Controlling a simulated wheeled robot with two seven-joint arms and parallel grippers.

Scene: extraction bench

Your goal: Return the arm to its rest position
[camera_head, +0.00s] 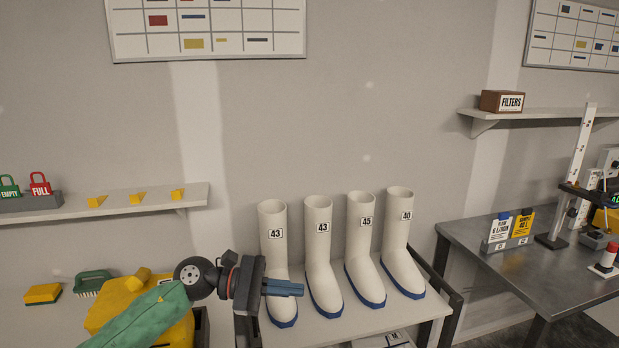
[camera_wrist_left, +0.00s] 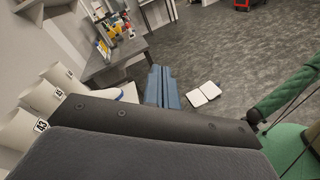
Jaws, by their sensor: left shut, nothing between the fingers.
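My left gripper (camera_head: 284,288) comes in from the lower left on my green-sleeved arm. Its blue fingers are shut with nothing between them and point right, in front of the leftmost boots. The fingers also show in the left wrist view (camera_wrist_left: 162,88). Several white boots with blue soles stand upright in a row on a white-topped stand (camera_head: 335,328). The leftmost boot (camera_head: 273,235) is marked 43 and is partly hidden by the gripper. Beside it stand another boot marked 43 (camera_head: 321,260), one marked 45 (camera_head: 362,250) and one marked 40 (camera_head: 402,245). My right gripper is not in view.
A yellow sponge (camera_head: 42,294) and green brush (camera_head: 92,282) lie at lower left. A shelf (camera_head: 140,205) holds green and red tags and yellow wedges. A grey bench (camera_head: 475,235) with cards and equipment stands right.

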